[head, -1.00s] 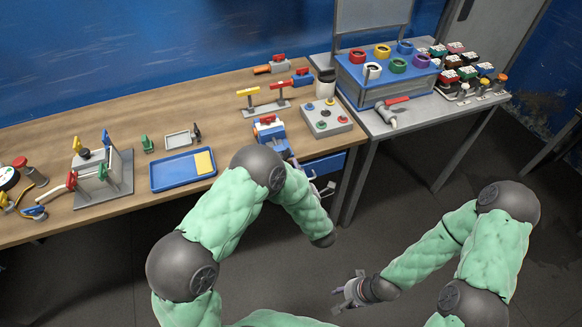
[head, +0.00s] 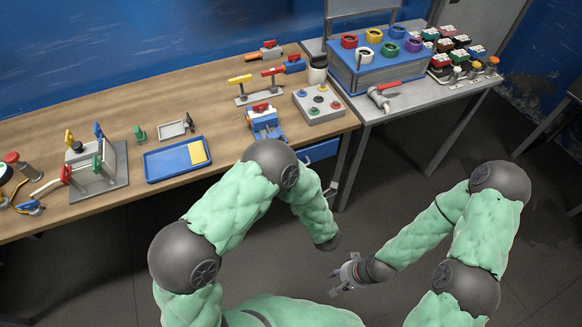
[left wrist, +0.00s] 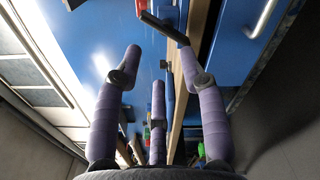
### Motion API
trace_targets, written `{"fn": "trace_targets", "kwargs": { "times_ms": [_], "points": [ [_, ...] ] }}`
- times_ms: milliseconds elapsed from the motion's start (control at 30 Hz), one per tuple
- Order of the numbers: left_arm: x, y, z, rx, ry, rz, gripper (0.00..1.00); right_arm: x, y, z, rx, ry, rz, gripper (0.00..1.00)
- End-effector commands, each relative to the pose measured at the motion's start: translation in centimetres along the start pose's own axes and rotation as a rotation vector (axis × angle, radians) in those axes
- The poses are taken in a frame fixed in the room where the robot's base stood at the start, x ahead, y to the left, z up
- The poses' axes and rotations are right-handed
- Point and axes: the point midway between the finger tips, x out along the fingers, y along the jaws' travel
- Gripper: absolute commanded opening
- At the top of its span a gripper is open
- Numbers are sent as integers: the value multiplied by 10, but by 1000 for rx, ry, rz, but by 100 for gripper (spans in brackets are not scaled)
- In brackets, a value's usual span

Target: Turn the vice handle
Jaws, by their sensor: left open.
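The blue vice (head: 264,124) with a red top part stands at the front edge of the wooden table, in the head view. Its handle is not clear there, with my left arm in front. In the left wrist view, a dark bar (left wrist: 165,28), which looks like the vice handle, lies slanted beyond the fingers. My right gripper (head: 338,280) is open and empty over the floor, away from the tables.
A grey button box (head: 320,104) stands right of the vice. A blue tray (head: 165,172) lies to its left. A drawer handle (left wrist: 263,18) shows in the wrist view.

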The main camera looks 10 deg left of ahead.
Motion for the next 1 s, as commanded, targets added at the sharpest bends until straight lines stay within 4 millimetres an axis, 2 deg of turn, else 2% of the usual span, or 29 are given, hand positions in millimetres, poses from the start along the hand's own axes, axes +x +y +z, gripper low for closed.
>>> {"fn": "trace_targets", "kwargs": {
  "times_ms": [300,833,1000],
  "points": [
    [-16,0,0,0,-1,0,41,-2,-1,0,0,0,0,39],
    [-18,0,0,0,-1,0,41,-2,-1,0,0,0,0,39],
    [-30,0,1,0,-4,-1,41,-2,-1,0,0,0,0,39]
  ]
}}
